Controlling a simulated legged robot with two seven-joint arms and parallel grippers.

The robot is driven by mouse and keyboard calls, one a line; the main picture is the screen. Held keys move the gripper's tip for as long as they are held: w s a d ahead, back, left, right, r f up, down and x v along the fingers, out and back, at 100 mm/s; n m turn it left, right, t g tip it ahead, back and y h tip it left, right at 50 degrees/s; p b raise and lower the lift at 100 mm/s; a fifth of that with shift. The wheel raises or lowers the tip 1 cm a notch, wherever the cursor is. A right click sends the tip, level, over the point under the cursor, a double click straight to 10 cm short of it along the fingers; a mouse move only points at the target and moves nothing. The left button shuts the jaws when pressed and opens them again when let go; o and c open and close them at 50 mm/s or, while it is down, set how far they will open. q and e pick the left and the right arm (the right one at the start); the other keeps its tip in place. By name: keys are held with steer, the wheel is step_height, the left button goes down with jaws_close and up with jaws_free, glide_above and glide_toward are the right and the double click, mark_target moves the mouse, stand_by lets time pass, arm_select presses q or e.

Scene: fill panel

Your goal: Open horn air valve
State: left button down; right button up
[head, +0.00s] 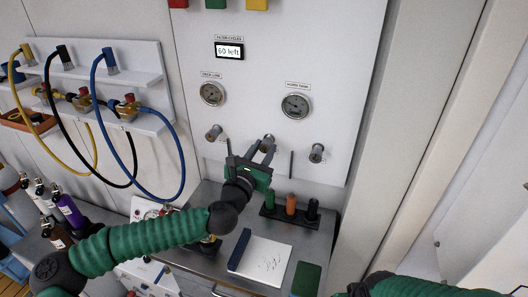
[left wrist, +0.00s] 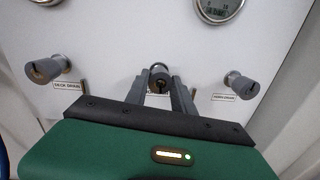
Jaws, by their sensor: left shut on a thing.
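The white fill panel (head: 300,50) carries a row of three grey knobs. My left gripper (head: 261,158) is at the middle knob (head: 268,141), its fingers shut on it from below and either side. In the left wrist view the middle knob (left wrist: 160,75) sits between the fingertips of the gripper (left wrist: 163,90). The label under it is mostly covered by the fingers, so I cannot read it. The left knob (left wrist: 48,68) is labelled as deck drain and the right knob (left wrist: 236,84) appears labelled horn drain. The horn tank gauge (head: 295,105) is above. My right gripper is out of view.
A display (head: 229,51) reads "60 left". A deck line gauge (head: 212,94) is at the left. Below are a holder with green, orange and black cylinders (head: 291,204), and a clipboard (head: 262,257). Coloured hoses (head: 176,150) hang on the left wall.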

arm_select(q)
steer(key=shift+f, duration=0.35)
steer(key=c, duration=1.3)
jaws_free()
steer(key=shift+o, duration=1.1)
steer(key=shift+a+r, duration=0.1)
steer(key=shift+r, duration=0.1)
steer(key=shift+s, duration=0.1)
steer(key=v, duration=1.6)
steer(key=shift+s+a+b, duration=0.15)
steer(key=shift+s+b, duration=0.1)
steer(key=shift+b, duration=0.1)
